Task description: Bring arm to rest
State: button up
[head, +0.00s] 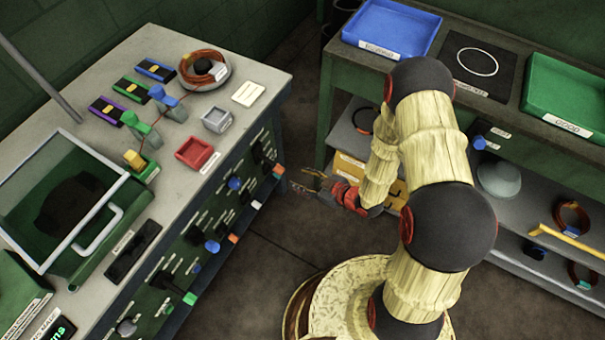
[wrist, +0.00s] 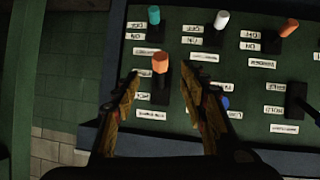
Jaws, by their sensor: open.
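My arm, in pale wood-like sleeves with black joints, arches across the middle of the head view. My gripper (head: 312,185) is at its end, over the gap between the two benches, near the right end of the left bench. In the wrist view my gripper (wrist: 165,92) has its two fingers spread wide with nothing held between them. An orange-topped switch (wrist: 160,64) on the green panel (wrist: 185,75) shows between and beyond the fingertips. I cannot tell how far the fingertips are from the panel.
The left bench (head: 235,115) carries a clear-lidded box, a red tray (head: 194,152), a cable coil (head: 203,70) and coloured levers. The right bench holds a blue tray (head: 390,28) and a green tray (head: 567,98), with shelves below. Open floor (head: 265,262) lies between them.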

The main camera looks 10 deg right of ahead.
jog(key=s+d+f+m+g+h, duration=0.2)
jog(key=s+d+f+g+h, duration=0.25)
jog(key=s+d+f, duration=0.35)
jog(key=s+d+r+m+g+h, duration=0.2)
jog(key=d+r+m+g+h, duration=0.25)
jog(key=d+r, duration=0.5)
jog(key=s+a+r+m+t, duration=0.1)
jog(key=s+a+r+t, duration=0.1)
jog(key=r, duration=1.2)
jog(key=s+a+r+m+t+p, duration=0.1)
jog(key=s+r, duration=0.3)
jog(key=r, duration=1)
jog(key=s+a+r+m+t+p, duration=0.1)
jog(key=s+a+r+m+t, duration=0.1)
jog(key=r, duration=1.2)
jog(key=shift+s+a+t, duration=0.3)
jog(key=shift+s+a, duration=0.45)
jog(key=shift+s, duration=0.15)
